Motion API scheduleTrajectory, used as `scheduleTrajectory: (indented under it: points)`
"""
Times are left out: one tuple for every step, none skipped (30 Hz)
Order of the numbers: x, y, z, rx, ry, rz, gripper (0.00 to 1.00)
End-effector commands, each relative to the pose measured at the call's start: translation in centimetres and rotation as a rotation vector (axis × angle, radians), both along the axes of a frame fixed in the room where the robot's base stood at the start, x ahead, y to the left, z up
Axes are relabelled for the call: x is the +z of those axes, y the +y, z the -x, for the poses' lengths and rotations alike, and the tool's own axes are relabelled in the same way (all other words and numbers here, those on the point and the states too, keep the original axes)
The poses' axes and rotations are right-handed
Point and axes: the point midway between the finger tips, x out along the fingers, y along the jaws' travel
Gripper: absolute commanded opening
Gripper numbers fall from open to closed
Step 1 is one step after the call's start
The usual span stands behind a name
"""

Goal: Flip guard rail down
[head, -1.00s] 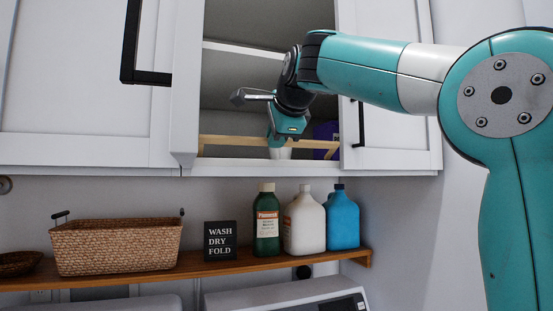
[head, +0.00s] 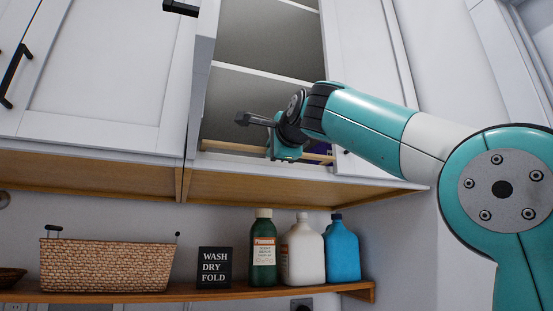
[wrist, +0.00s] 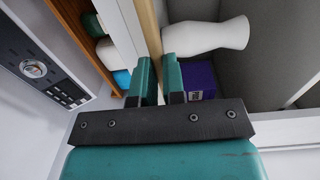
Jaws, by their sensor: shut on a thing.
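The guard rail (head: 230,148) is a pale wooden bar across the front of the open cabinet's bottom shelf. It appears raised along the shelf's front edge, and part of it is hidden behind my gripper. My gripper (head: 285,157) is at the rail, right of the opening's middle. In the wrist view, the rail (wrist: 150,28) runs between the two teal fingers of my gripper (wrist: 159,75), which are shut on it. The exact contact is partly hidden by the fingers.
Behind the rail stand a white vase (wrist: 208,36) and a purple box (wrist: 200,78). Cabinet doors flank the opening. Below, a wooden shelf (head: 215,293) holds a wicker basket (head: 105,265), a black sign (head: 214,268) and green, white and blue bottles (head: 342,250).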

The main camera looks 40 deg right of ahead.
Motion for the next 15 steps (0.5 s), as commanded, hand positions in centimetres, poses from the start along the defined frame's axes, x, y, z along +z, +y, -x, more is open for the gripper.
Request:
scheduleTrajectory:
  points:
    - [-0.26,0.08,-0.05,0.003,-0.001,0.000,0.00]
    - [-0.24,0.08,-0.05,0.003,-0.002,0.000,0.00]
    - [-0.21,0.08,-0.06,0.003,-0.004,0.001,0.00]
    - [-0.20,0.08,-0.06,0.003,-0.004,0.001,0.00]
    - [-0.19,0.08,-0.06,0.003,-0.004,0.001,0.00]
    - [-0.17,0.08,-0.06,0.003,-0.004,0.001,0.00]
    - [-0.17,0.08,-0.06,0.003,-0.004,0.001,0.00]
    - [-0.17,0.07,-0.07,0.003,-0.004,0.001,0.00]
    - [-0.18,0.07,-0.07,0.003,-0.003,0.001,0.00]
    - [-0.18,0.07,-0.07,0.003,-0.003,0.001,0.00]
    - [-0.19,0.07,-0.07,0.003,-0.003,0.001,0.00]
    - [-0.20,0.07,-0.07,0.003,-0.003,0.001,0.00]
    - [-0.21,0.07,-0.08,0.003,-0.003,0.001,0.00]
    - [-0.21,0.07,-0.08,0.003,-0.002,0.000,0.17]
    - [-0.21,0.07,-0.07,0.003,-0.002,0.000,0.26]
